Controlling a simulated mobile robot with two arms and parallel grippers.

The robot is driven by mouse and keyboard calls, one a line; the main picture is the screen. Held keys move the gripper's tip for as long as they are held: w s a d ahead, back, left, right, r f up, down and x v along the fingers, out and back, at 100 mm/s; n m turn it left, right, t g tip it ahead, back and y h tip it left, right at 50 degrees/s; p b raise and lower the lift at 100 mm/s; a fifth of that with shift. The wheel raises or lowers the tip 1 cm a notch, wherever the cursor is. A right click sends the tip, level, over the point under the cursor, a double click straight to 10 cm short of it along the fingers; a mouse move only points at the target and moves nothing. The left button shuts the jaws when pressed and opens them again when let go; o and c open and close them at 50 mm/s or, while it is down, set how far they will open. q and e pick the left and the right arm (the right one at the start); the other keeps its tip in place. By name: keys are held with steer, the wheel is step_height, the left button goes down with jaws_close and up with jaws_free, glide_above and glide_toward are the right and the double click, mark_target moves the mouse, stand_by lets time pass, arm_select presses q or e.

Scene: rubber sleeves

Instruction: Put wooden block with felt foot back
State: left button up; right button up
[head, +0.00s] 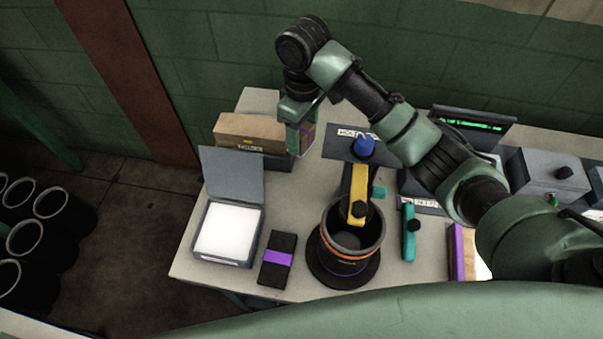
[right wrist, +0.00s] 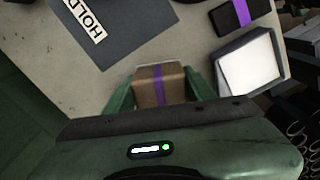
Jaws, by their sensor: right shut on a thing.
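My right gripper (head: 299,122) is shut on a brown wooden block with a purple band, which shows between the fingers in the right wrist view (right wrist: 160,86). In the head view the block (head: 301,140) hangs below the gripper, partly covered by the fingers, over the back left of the table. A pale strip shows along one edge of the block; I cannot tell whether it is felt. Whether the block touches the table is unclear. A dark plate marked HOLD (right wrist: 125,35) lies beside it, also in the head view (head: 337,147). My left gripper is out of view.
A brown box (head: 250,130) stands left of the gripper. An open case with a white pad (head: 228,232), a black block with a purple band (head: 278,260) and a black pot (head: 345,262) stand in front. A teal tool (head: 409,238) and purple-edged block (head: 457,252) lie right.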

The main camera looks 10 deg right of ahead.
mark_target(303, 151)
steer(key=f, duration=0.1)
steer(key=s+f, duration=0.1)
steer(key=f, duration=0.2)
steer(key=shift+s+a, duration=0.15)
steer(key=shift+s, duration=0.1)
steer(key=f, duration=0.3)
steer(key=f+p, duration=0.1)
steer(key=f, duration=0.6)
steer(key=shift+w+f, duration=0.15)
steer(key=shift+w, duration=0.15)
steer(key=shift+f, duration=0.35)
step_height(303, 151, down, 4)
steer(key=shift+r+p, duration=0.25)
steer(key=shift+p, duration=0.2)
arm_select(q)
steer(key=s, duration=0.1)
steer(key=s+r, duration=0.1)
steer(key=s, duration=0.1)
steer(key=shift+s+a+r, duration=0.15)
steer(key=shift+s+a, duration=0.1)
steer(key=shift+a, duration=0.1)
arm_select(e)
steer(key=shift+f, duration=0.15)
